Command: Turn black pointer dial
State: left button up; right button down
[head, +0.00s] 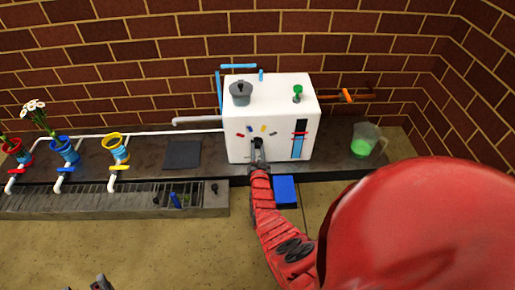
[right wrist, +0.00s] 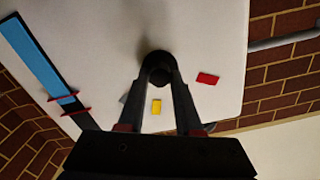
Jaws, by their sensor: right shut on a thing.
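The black pointer dial (right wrist: 157,67) sits on the front face of the white box (head: 273,90). In the right wrist view its dark round knob is between the tips of my right gripper (right wrist: 158,80), which is shut on it. In the head view the right gripper (head: 258,150) reaches the lower front of the box and mostly hides the dial. Coloured marks surround the dial, among them a yellow one (right wrist: 156,106) and a red one (right wrist: 207,78). My left gripper (head: 102,284) shows only partly at the bottom edge, and its jaw state is unclear.
A blue level gauge (head: 298,142) is on the box's right front. A jug with green liquid (head: 364,141) stands to the right. A dark square pad (head: 183,154) and several coloured pots with taps are to the left. A blue block (head: 285,190) is below the counter edge.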

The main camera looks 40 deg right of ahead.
jog(key=shift+n, duration=2.1)
jog(key=c, duration=0.6)
grip_release()
jog(key=shift+p, duration=0.3)
